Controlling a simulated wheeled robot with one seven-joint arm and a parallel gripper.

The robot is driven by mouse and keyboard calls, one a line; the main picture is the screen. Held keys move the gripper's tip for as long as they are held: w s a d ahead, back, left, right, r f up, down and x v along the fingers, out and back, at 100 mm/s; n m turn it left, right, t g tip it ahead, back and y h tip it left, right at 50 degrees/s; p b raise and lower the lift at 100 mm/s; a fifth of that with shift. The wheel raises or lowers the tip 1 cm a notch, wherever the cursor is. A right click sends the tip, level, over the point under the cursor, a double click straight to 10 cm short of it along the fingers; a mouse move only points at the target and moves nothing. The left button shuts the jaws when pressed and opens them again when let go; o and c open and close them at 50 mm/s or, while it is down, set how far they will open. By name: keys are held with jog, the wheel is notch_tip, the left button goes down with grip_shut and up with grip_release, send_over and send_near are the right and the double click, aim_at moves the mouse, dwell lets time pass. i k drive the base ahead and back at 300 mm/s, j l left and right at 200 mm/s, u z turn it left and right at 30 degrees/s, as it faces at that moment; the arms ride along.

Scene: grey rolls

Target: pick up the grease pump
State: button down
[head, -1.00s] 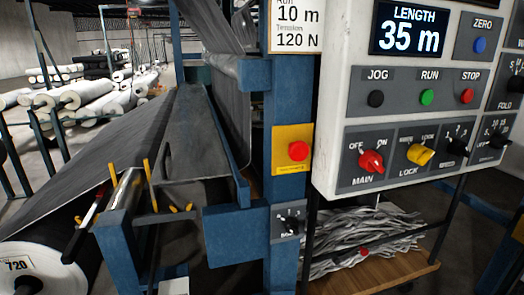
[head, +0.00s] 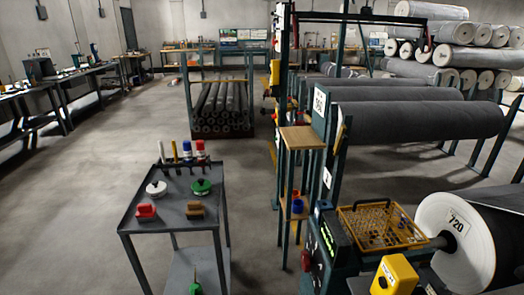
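I cannot pick out a grease pump for certain in the head view. A small grey cart (head: 140,222) stands left of centre. Its top holds several bottles or tubes (head: 187,152) with blue, red and white parts at the back, a white round item (head: 156,188), a green round item (head: 201,187), a red item (head: 146,211) and a brown block (head: 195,209). A green item with a thin upright part (head: 195,288) shows on the lower shelf, cut by the bottom edge. My gripper is not in view.
A machine frame with dark rolls (head: 420,120) and a roll marked 720 (head: 455,235) fills the right. A yellow basket (head: 382,226) and yellow box (head: 394,276) sit near it. A rack of dark rolls (head: 222,108) stands behind. Workbenches (head: 70,78) line the left. Floor left of the cart is clear.

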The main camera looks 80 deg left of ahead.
aim_at(201, 150)
jog(key=u, duration=2.65)
jog(key=i+l+z, duration=0.1)
jog(key=z, duration=0.3)
jog(key=i+z, duration=0.15)
jog(key=z, duration=0.25)
jog(key=i+l+z, duration=0.1)
jog(key=z, duration=0.3)
jog(key=i+z, duration=0.15)
jog(key=z, duration=0.25)
jog(key=i+j, duration=0.1)
jog(key=i, duration=0.15)
jog(key=u, duration=1.8)
